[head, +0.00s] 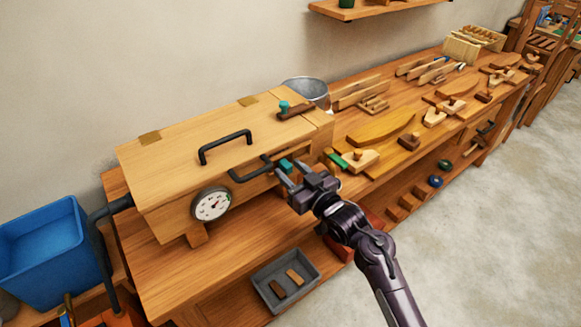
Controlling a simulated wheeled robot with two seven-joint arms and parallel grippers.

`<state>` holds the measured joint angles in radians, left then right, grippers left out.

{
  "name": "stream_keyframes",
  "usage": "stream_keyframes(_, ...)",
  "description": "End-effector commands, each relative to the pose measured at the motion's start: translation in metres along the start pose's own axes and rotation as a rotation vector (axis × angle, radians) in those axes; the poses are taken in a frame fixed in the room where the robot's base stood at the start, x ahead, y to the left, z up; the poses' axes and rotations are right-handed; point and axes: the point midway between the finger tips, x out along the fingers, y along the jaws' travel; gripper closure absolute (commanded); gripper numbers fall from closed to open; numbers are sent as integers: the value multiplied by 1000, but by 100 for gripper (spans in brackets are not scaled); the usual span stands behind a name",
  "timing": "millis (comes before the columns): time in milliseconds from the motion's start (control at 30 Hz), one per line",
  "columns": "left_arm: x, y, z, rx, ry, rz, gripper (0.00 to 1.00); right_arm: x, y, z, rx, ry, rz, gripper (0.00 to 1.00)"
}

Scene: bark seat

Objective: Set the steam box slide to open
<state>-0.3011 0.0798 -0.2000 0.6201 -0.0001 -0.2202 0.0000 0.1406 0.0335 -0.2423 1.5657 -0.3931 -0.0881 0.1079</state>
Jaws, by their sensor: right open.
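The steam box (185,140) is a long pale wooden box on the bench, with a black handle on its lid and another on its front. A teal knob (286,165) shows at the right of the front, beside the front handle (252,171). A dark wooden piece with a second teal knob (284,106) lies on top at the right end. I cannot tell which knob belongs to the slide or how the slide is set. My right gripper (288,173) is open, its fingertips close to the front teal knob; contact is unclear. My left gripper is not in view.
A round dial (211,204) sits on the box front. A grey tray (258,293) with small wooden pieces is below. A blue bin (42,262) and dark pipe are at left. A metal bucket (308,91) stands behind; planes and wood pieces crowd the bench at right.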

Motion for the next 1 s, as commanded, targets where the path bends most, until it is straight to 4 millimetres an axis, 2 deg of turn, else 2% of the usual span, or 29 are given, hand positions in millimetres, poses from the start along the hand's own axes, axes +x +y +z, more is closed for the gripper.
stream_keyframes(100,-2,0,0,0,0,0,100,6,0,0,1,0,0,58)
stream_keyframes(367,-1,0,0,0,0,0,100,7,0,0,0,0,0,58)
stream_keyframes(600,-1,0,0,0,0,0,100,6,0,0,0,-1,0,90)
stream_keyframes(700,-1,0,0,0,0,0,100,6,0,1,0,-1,0,100)
stream_keyframes(900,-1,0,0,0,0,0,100,6,1,1,0,-1,0,100)
stream_keyframes(1000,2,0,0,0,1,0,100,6,12,2,-5,-2,1,100)
